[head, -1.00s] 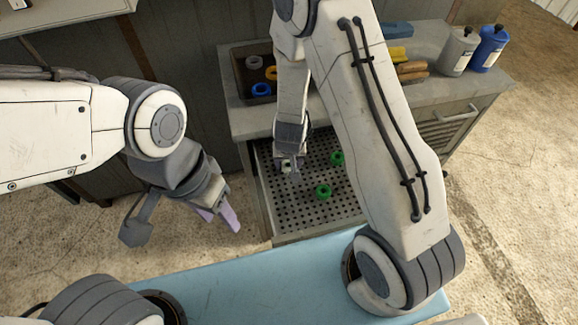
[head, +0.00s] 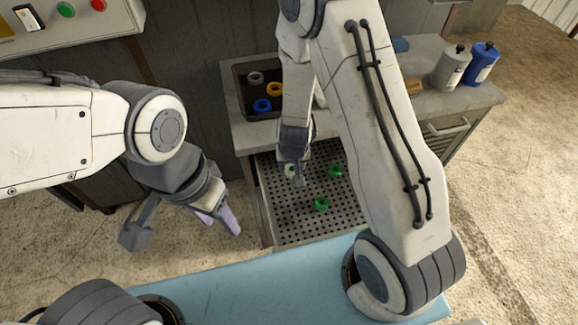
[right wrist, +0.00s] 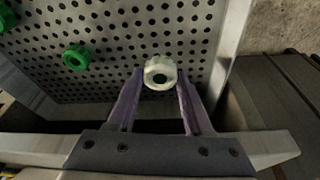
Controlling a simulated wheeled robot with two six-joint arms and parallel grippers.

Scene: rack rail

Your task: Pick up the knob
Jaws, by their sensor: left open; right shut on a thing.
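A pale whitish knob (right wrist: 160,72), shaped like a ring with a dark centre, sits between the purple fingertips of my right gripper (right wrist: 161,84). In the head view the knob (head: 289,170) is partly covered by that gripper (head: 294,176), over the left side of the open perforated drawer (head: 292,225). My right gripper is shut on it. I cannot tell whether the knob still touches the drawer floor. My left gripper (head: 228,220) is open and empty, left of the drawer.
Two green knobs (head: 335,171) (head: 321,203) lie in the drawer, right of my right gripper. A dark tray (head: 240,99) on the cabinet top holds grey, orange and blue knobs. Grey (head: 449,69) and blue (head: 482,64) bottles stand at the right. A control panel (head: 85,25) is at upper left.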

